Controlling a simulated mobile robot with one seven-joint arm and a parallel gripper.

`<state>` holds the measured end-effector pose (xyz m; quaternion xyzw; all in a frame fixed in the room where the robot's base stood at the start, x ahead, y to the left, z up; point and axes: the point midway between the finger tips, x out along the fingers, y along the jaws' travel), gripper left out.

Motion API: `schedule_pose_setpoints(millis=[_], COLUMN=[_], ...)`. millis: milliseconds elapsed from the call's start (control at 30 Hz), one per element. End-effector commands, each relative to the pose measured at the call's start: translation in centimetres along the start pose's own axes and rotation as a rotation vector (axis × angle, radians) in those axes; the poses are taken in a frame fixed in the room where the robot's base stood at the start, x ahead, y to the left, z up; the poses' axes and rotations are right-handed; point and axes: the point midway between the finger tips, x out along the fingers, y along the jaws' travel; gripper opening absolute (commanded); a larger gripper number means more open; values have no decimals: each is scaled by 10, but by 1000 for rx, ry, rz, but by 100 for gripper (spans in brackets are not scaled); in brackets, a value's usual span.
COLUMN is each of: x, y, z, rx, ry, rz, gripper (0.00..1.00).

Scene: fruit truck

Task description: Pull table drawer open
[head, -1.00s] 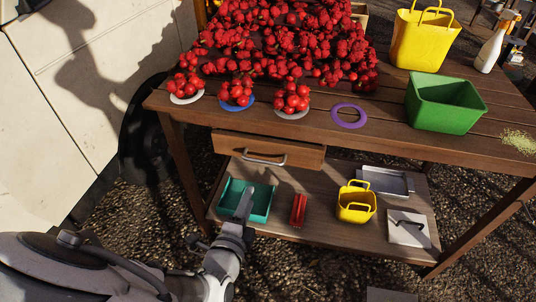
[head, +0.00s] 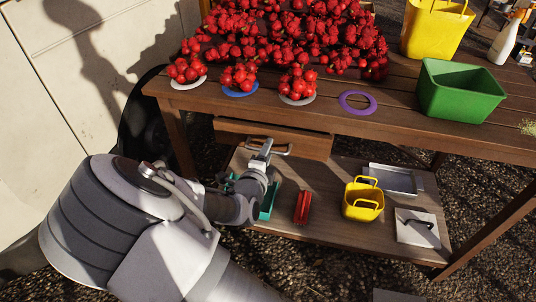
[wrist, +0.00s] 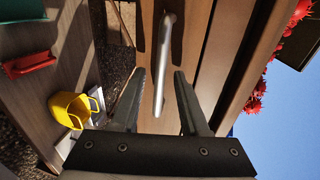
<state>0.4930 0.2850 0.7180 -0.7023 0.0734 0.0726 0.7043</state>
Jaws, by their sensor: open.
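The table drawer (head: 305,143) sits under the front edge of the wooden table (head: 330,119) and has a brown wooden front. Its curved metal handle (head: 284,151) is partly covered by my gripper in the head view. My gripper (head: 267,146) is in front of the handle. In the wrist view, the handle (wrist: 167,60) lies between the two open fingers of my gripper (wrist: 158,78), with visible space on both sides. Whether a finger touches it cannot be told. The drawer looks almost flush with the table.
Red fruit clusters, a purple ring (head: 358,103) and a green bin (head: 460,90) stand on the table. The lower shelf holds a teal tray (head: 268,203), a red object (head: 302,207), a yellow basket (head: 362,200) and a metal tray (head: 392,179). A vehicle (head: 70,60) stands at left.

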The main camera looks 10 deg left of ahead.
Motion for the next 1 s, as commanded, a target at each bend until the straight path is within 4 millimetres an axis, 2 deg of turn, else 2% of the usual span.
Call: schedule_pose_setpoints(millis=[100,367,600,633,1000], x=[6,7,6,6,6], y=[0,0,0,0,0], z=[0,0,0,0,0], rx=[0,-1,0,0,0], ry=[-1,-1,-1,-1,-1], rz=[0,0,0,0,-1], gripper=[44,44,3,0,0])
